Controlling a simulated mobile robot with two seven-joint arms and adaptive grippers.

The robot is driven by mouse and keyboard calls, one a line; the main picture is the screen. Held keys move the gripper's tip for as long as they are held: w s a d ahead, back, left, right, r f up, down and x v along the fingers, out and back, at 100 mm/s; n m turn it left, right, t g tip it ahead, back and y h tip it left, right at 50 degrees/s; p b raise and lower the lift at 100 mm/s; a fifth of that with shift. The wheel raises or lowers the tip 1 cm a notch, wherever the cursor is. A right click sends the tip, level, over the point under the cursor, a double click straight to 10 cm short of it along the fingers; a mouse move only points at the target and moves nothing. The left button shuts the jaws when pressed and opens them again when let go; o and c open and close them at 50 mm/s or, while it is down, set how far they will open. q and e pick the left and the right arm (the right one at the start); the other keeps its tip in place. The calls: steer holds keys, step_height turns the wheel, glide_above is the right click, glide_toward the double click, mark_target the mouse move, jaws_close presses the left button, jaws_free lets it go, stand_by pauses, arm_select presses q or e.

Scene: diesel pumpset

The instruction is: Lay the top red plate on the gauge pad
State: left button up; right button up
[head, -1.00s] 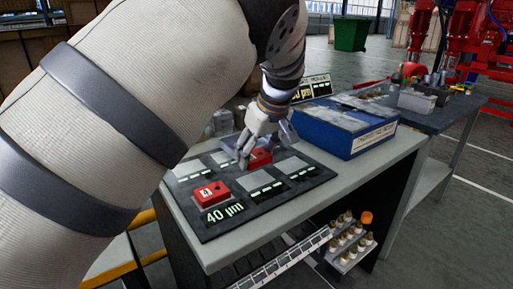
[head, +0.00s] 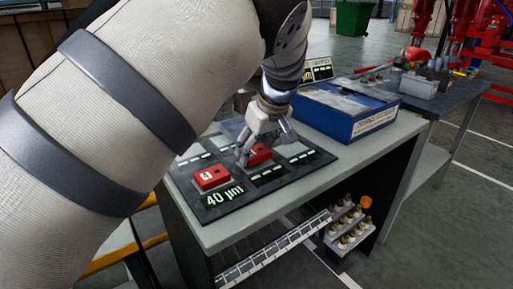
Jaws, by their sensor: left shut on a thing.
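A red plate (head: 260,155) is between the fingers of my left gripper (head: 257,152), low over the dark board (head: 232,204). The gripper is shut on this plate and partly hides it. I cannot tell whether the plate touches the board. A second red plate marked 4 (head: 211,178) lies on the board at its near left, above the "40 µm" lettering. I cannot tell which surface is the gauge pad. My right gripper is not in view.
The board lies on a grey workbench (head: 362,158). A blue box (head: 343,112) stands just behind it on the right. A small display (head: 318,70) is behind that. A rack of small bottles (head: 347,226) is on the lower shelf. A second bench (head: 440,98) stands farther right.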

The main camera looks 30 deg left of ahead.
arm_select(q)
steer(key=shift+f, duration=0.1)
stand_by(0.6)
steer(key=shift+f, duration=0.6)
steer(key=o, duration=1.6)
steer(key=v, duration=1.2)
steer(key=shift+r+p, duration=0.35)
steer(key=shift+r, duration=2.6)
